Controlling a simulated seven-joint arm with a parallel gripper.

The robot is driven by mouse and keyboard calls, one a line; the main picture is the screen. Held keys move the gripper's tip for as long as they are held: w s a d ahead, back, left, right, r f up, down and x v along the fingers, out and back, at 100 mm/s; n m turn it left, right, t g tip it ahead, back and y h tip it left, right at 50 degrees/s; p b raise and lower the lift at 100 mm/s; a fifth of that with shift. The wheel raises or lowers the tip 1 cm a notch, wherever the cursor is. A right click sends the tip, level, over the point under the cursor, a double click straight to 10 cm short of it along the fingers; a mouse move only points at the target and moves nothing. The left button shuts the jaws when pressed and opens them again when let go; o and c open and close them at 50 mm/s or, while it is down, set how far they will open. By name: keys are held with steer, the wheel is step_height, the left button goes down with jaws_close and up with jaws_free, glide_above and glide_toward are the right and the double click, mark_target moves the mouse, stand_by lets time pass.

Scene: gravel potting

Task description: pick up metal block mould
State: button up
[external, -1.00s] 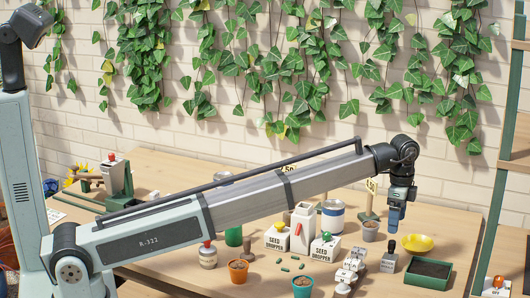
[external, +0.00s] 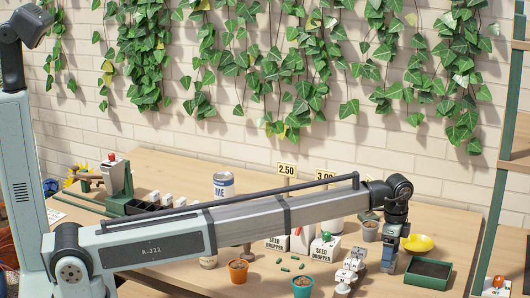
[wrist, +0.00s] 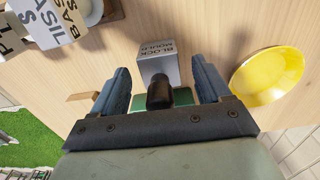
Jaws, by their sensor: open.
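The metal block mould (wrist: 157,62) is a small grey cube with a dark upright handle (wrist: 160,92), its label readable in the wrist view. My gripper (wrist: 160,78) is open, with one blue finger on each side of the handle and nothing held. In the external view my gripper (external: 389,262) points down low over the bench and hides most of the mould. I cannot tell whether the fingers touch it.
A yellow dish (wrist: 268,76) lies to the right of the fingers; it also shows in the external view (external: 418,243). White labelled blocks (external: 350,266) stand left of my gripper. A green-edged soil tray (external: 428,274) sits close on the right.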

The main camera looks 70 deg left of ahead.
step_height(320, 180, down, 2)
steer(key=shift+c, duration=0.2)
steer(key=c, duration=1.1)
steer(key=shift+r, duration=0.1)
steer(key=shift+c, duration=0.2)
